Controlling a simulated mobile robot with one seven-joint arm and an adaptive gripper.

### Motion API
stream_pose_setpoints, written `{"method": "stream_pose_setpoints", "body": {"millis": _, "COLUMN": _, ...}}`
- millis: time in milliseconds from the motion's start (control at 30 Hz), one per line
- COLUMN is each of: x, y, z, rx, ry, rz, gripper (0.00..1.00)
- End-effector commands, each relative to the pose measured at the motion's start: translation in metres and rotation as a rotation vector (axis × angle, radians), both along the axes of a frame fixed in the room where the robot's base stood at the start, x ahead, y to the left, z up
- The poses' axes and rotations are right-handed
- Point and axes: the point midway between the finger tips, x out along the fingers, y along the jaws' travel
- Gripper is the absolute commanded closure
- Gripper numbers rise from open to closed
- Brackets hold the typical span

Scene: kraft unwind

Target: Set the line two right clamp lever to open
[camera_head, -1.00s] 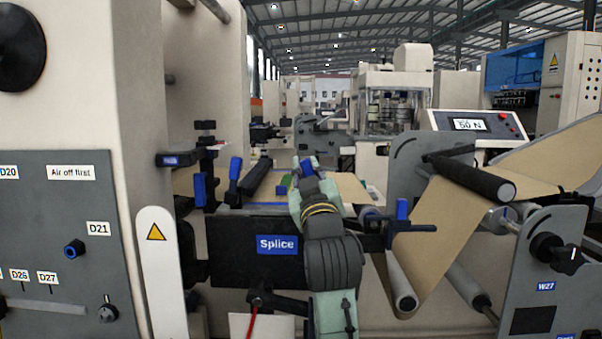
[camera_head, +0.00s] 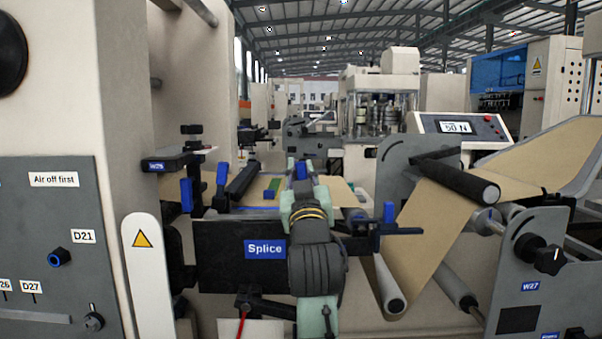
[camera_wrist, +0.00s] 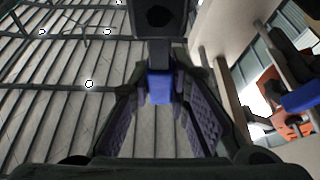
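The splice table (camera_head: 225,255), with a blue "Splice" label, stands in front of me. A blue upright clamp lever (camera_head: 389,212) is at its right end. Two more blue levers, (camera_head: 187,195) and (camera_head: 222,173), stand at its left. My gripper (camera_head: 300,172) is over the middle of the table, pointing away from me, with blue showing at its tips. In the wrist view, my gripper (camera_wrist: 163,90) has its fingers apart. A blue block (camera_wrist: 159,86) on a dark stem shows between the fingertips; whether they touch it I cannot tell. Which lever it is, is unclear.
Brown web runs over a dark roller (camera_head: 455,178) at the right, by a grey side plate (camera_head: 530,270). A white post with a warning sign (camera_head: 143,238) and a grey control panel (camera_head: 50,215) stand at the left. A display (camera_head: 458,126) reads 50 N.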

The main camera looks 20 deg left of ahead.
Motion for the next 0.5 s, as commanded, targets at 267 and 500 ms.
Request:
{"method": "stream_pose_setpoints", "body": {"millis": 267, "x": 0.0003, "y": -0.0009, "z": -0.0003, "rx": -0.001, "ry": 0.000, "rz": -0.003, "gripper": 0.75}}
{"method": "stream_pose_setpoints", "body": {"millis": 500, "x": -0.0067, "y": -0.0030, "z": -0.0034, "rx": -0.002, "ry": -0.001, "rz": -0.002, "gripper": 0.75}}
